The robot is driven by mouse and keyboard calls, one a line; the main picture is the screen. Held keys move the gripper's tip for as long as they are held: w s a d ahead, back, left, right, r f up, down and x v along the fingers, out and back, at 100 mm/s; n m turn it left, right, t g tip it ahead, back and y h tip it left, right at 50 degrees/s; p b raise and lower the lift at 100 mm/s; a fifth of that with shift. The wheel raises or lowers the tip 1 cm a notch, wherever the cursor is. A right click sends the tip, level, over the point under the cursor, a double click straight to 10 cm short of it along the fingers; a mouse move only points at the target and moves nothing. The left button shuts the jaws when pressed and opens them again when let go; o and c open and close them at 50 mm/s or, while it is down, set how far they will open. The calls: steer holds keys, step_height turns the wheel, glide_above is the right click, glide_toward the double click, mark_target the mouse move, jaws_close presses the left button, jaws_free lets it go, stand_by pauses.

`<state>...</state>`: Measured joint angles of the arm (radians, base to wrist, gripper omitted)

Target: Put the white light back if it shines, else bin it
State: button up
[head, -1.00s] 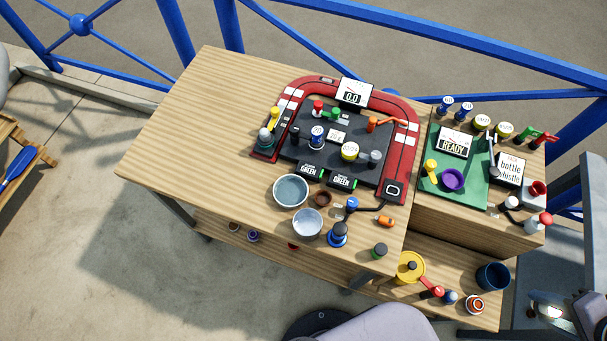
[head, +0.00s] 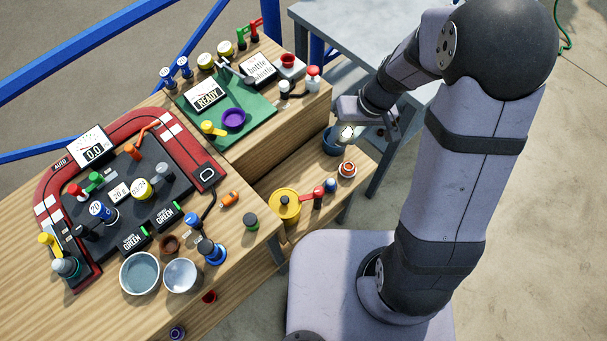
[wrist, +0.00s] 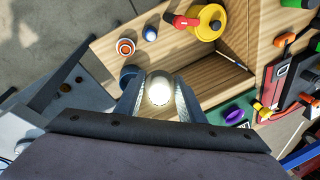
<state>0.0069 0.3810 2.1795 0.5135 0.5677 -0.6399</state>
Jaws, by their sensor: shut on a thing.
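My gripper (wrist: 160,84) is shut on the white light (wrist: 158,95), which sits between its two fingers. The light's round face looks bright and glowing in the wrist view. In the head view the light (head: 346,133) appears pale, held beneath my gripper (head: 354,122), in front of or above the dark blue bin (head: 331,146). Whether it is inside the bin's rim I cannot tell. In the wrist view the bin (wrist: 128,72) shows partly behind the left finger.
The lower shelf holds an orange-white ring (head: 347,169), a yellow round container (head: 285,204) and a red-handled item (head: 312,192). The green mat (head: 260,108) and black tray (head: 150,190) carry several small objects. A grey table (head: 340,40) stands behind my arm.

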steer(key=a+f+n+g+h+b, duration=0.1)
steer(key=a+f+n+b, duration=0.6)
steer(key=a+f+b, duration=0.75)
steer(key=w+d+r+h, duration=0.1)
steer(key=w+d, duration=0.2)
steer(key=d, duration=0.3)
steer(key=shift+w+d+r+n+h, duration=0.15)
steer(key=shift+w+r+n+h, duration=0.2)
steer(key=shift+n+h, duration=0.05)
steer(key=shift+f, duration=5)
